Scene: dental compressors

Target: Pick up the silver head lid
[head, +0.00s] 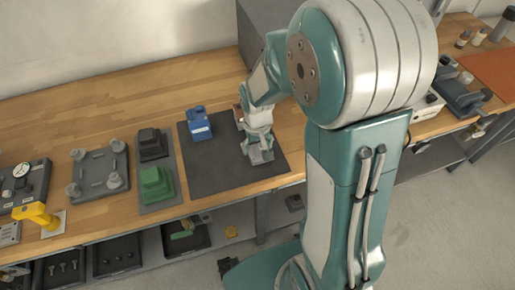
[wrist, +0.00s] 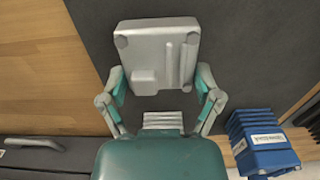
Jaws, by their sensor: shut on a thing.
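The silver head lid (wrist: 158,52) is a pale grey, roughly rectangular block with raised ribs and a small raised pad. In the wrist view it sits between the two fingers of my gripper (wrist: 161,84), one on each side. In the head view my gripper (head: 257,137) points down over the dark mat, shut on the silver lid (head: 261,156), which is low at the mat. I cannot tell whether the lid touches the mat. A ribbed grey part (wrist: 162,120) shows near the gripper palm.
A blue labelled block (head: 199,124) stands left of my gripper on the dark mat (head: 225,167). Green (head: 157,183) and black (head: 151,144) stepped blocks and a grey fixture plate (head: 99,172) lie further left. The wooden bench (head: 120,110) behind them is clear.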

